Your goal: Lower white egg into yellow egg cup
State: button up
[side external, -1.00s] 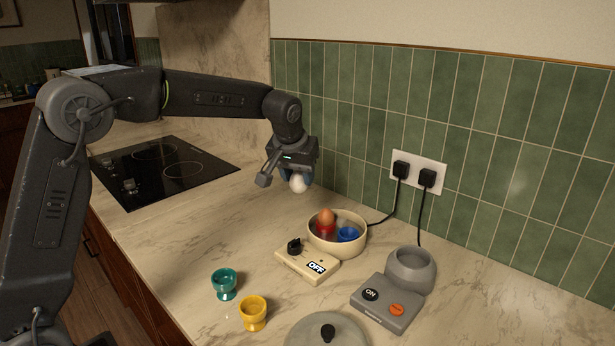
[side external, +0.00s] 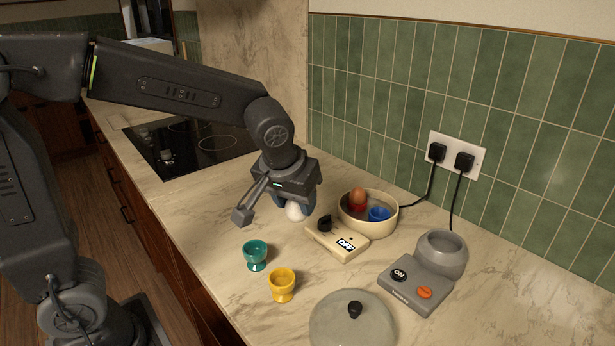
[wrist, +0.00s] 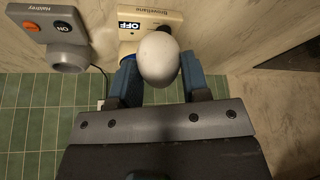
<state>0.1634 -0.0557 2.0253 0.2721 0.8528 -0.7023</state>
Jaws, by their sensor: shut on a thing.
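My gripper (side external: 294,208) is shut on the white egg (side external: 293,211) and holds it above the counter, left of the cream cooker. In the wrist view the egg (wrist: 158,60) sits between the two blue fingers. The yellow egg cup (side external: 282,285) stands upright on the counter, nearer the camera than my gripper and apart from it. Its bowl looks empty. The teal egg cup (side external: 255,254) stands just behind and left of it.
The cream cooker (side external: 345,240), marked OFF, holds a brown egg (side external: 358,197) on a red cup and a blue cup (side external: 379,214). A grey device (side external: 417,284), marked ON, stands to the right. A round lid (side external: 340,330) lies in front. Cords run to a wall socket (side external: 456,155).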

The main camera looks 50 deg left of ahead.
send_near(286, 279)
jog(key=shift+w+a+r, duration=0.3)
jog(key=shift+w+r, duration=0.35)
jog(key=shift+r, duration=0.2)
jog(key=shift+f, duration=0.15)
jog(key=shift+f, duration=0.35)
jog(key=shift+f, duration=2.4)
dwell(1.4)
jog(key=o, duration=0.7)
jog(key=shift+o, duration=0.2)
jog(key=shift+r, duration=0.1)
jog(key=v, duration=1.3)
jog(key=s+a+m+t+h, duration=0.1)
jog(key=s+a+m, duration=0.3)
jog(key=a, duration=0.3)
jog(key=shift+s+a+t+h, duration=0.2)
jog(key=shift+s+t+h, duration=0.1)
jog(key=shift+s+h, duration=0.1)
